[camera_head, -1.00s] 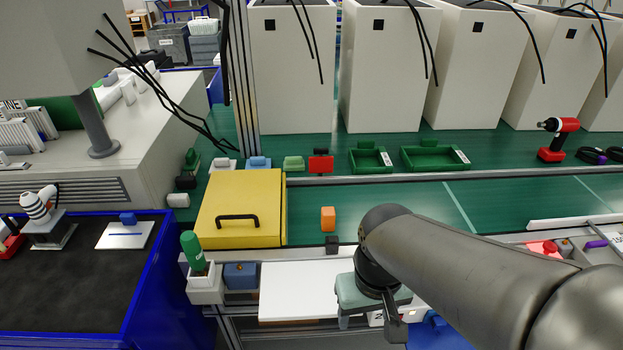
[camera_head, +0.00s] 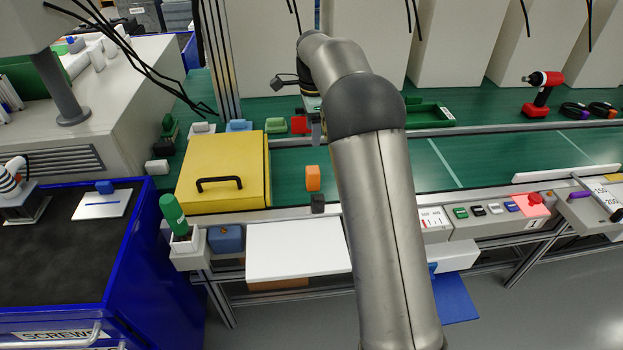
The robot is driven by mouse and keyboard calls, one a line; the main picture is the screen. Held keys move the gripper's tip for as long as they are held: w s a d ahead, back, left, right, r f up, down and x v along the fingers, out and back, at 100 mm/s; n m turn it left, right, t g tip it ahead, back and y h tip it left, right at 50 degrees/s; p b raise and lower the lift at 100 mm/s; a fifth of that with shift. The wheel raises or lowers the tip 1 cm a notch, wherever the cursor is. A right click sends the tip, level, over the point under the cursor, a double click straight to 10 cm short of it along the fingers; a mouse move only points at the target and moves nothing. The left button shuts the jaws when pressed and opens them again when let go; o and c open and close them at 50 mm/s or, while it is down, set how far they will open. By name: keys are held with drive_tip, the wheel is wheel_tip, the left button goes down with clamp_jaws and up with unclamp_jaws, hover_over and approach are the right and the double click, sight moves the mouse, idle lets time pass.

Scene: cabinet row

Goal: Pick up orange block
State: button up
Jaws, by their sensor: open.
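The orange block (camera_head: 313,179) stands upright on the green work surface, right of the yellow box and just behind a small black block. My gripper (camera_head: 316,128) is above the bench, farther back than the orange block and apart from it. It is open, and nothing shows between its fingers. My own arm hides part of the gripper and the surface to the right of the block.
The yellow box (camera_head: 218,168) with a black handle stands close left of the block. The black block (camera_head: 317,203) sits in front. A red block (camera_head: 299,125) and a green block (camera_head: 275,125) sit behind, near my gripper. A white panel (camera_head: 297,250) is nearer.

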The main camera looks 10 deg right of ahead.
sight(313, 169)
drive_tip(key=shift+m, duration=0.4)
drive_tip(key=f, duration=1.2)
drive_tip(key=w+f, duration=0.1)
drive_tip(key=f, duration=0.5)
drive_tip(key=shift+p, duration=0.4)
drive_tip(key=shift+r, duration=0.1)
drive_tip(key=c, duration=1.2)
